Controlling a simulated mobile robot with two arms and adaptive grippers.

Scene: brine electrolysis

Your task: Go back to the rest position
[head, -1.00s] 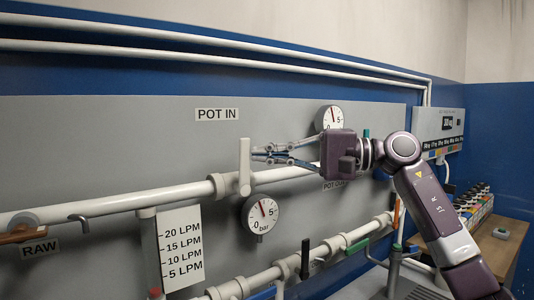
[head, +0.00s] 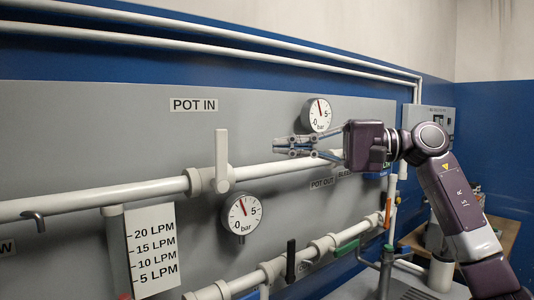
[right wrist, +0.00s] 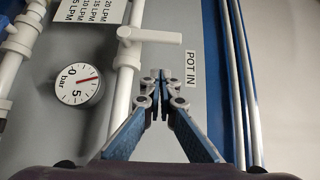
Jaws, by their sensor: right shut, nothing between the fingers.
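My right gripper (head: 277,146) is in front of the grey panel, its fingers pointing left. It is shut and empty; the right wrist view shows its fingertips (right wrist: 160,74) together with nothing between them. The white POT IN valve handle (head: 221,160) stands upright on the white pipe, to the left of the fingertips and clear of them. It also shows beyond the fingertips in the right wrist view (right wrist: 152,37). My left gripper is not in view.
A round gauge (head: 317,114) is just above my right gripper. Another gauge (head: 241,214) and a flow scale (head: 152,250) are lower left. The lower pipe (head: 272,270) carries a black handle (head: 291,258) and a green one. A wooden table (head: 509,236) is at right.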

